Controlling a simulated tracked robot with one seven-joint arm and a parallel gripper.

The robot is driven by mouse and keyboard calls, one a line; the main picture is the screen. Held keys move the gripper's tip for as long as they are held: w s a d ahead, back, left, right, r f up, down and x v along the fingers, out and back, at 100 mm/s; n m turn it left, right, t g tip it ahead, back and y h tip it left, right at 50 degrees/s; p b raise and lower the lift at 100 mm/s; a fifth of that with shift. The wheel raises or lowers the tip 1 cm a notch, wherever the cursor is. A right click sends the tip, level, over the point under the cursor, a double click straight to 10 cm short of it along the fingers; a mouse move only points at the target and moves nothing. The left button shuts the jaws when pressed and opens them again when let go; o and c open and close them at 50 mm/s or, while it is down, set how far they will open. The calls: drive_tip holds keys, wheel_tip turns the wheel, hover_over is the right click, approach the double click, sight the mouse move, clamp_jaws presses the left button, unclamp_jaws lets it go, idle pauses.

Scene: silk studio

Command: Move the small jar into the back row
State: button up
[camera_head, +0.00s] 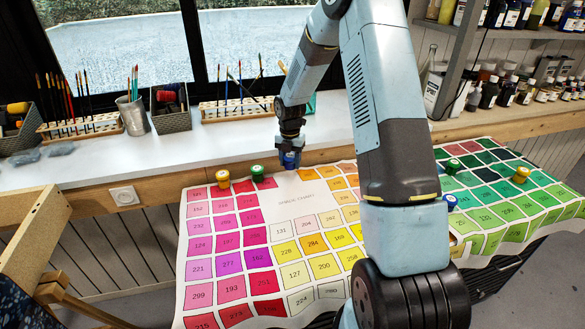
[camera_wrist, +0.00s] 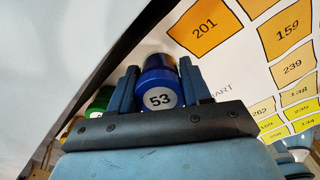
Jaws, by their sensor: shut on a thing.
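A small jar with a blue lid (camera_head: 290,160) is at the far edge of the colour chart, under my gripper (camera_head: 290,146). In the wrist view the jar (camera_wrist: 159,88) carries a round white label reading 53. My gripper's two fingers stand on either side of it, closed on it. It looks upright; I cannot tell whether its base touches the chart. A green-lidded jar (camera_head: 257,173) and an orange-lidded jar (camera_head: 222,178) stand to its left along the same far edge. The green jar (camera_wrist: 99,101) is partly hidden behind the gripper in the wrist view.
The printed colour chart (camera_head: 300,200) covers the table. On its right part stand another green-lidded jar (camera_head: 452,166), a yellow-lidded jar (camera_head: 520,174) and a blue-lidded jar (camera_head: 450,202). Behind is a white windowsill (camera_head: 200,160) with brush racks and a metal cup (camera_head: 133,116).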

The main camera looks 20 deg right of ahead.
sight(290, 168)
drive_tip(key=shift+w+f, duration=0.3)
drive_tip(key=shift+f, duration=1.55)
drive_tip(key=shift+f, duration=0.1)
drive_tip(key=o, duration=1.1)
